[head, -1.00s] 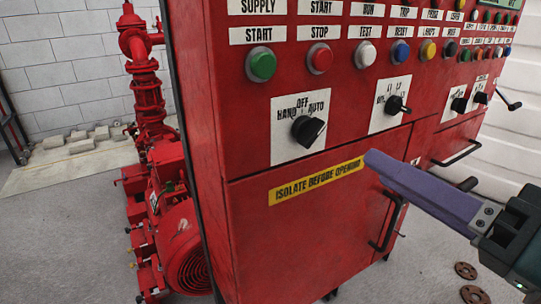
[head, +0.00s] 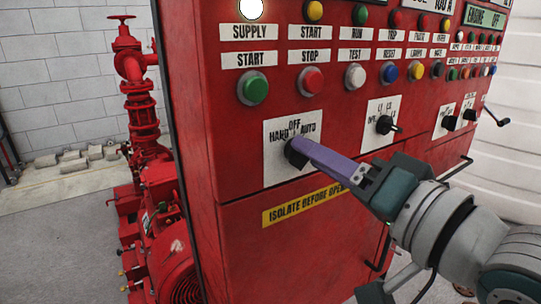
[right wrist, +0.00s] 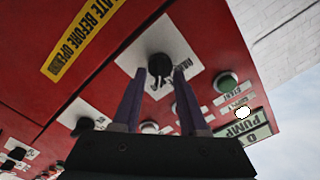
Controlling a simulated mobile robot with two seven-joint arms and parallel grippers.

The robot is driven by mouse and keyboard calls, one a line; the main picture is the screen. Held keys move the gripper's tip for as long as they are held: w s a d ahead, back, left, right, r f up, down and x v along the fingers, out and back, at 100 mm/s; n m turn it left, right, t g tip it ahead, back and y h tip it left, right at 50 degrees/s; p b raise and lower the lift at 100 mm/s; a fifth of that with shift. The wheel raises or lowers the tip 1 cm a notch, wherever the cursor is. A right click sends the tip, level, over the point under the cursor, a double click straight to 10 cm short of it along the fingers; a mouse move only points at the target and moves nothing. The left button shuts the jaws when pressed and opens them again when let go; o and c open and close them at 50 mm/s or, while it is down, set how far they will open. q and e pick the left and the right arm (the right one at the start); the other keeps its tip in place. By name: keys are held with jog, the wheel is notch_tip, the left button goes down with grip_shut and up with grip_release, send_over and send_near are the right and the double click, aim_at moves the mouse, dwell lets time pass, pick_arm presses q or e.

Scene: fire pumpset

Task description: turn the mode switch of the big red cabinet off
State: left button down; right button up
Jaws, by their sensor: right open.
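The mode switch (head: 293,158) is a black knob on a white plate (head: 279,172) marked HAND, OFF and AUTO, on the front of the big red cabinet (head: 225,195). My right gripper (head: 296,146), with purple fingers, is at the knob and hides part of it in the head view. In the right wrist view the knob (right wrist: 160,66) lies between the two open fingertips (right wrist: 159,74), one on each side. I cannot tell whether they touch it. Which mark the knob points to is partly hidden. My left gripper is not in view.
A row of push buttons, including green START (head: 253,89) and red STOP (head: 311,80), sits above the switch. Another black rotary switch (head: 385,125) is to the right. A yellow label (head: 290,208) lies below. A red pump (head: 150,200) stands left of the cabinet.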

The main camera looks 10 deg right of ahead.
grip_shut()
dwell(0.8)
jog(key=n+p, duration=0.3)
jog(key=n, duration=0.5)
jog(key=shift+a+r+n, duration=0.1)
jog(key=shift+a+n, duration=0.05)
jog(key=shift+n, duration=0.15)
jog(key=shift+p, duration=0.3)
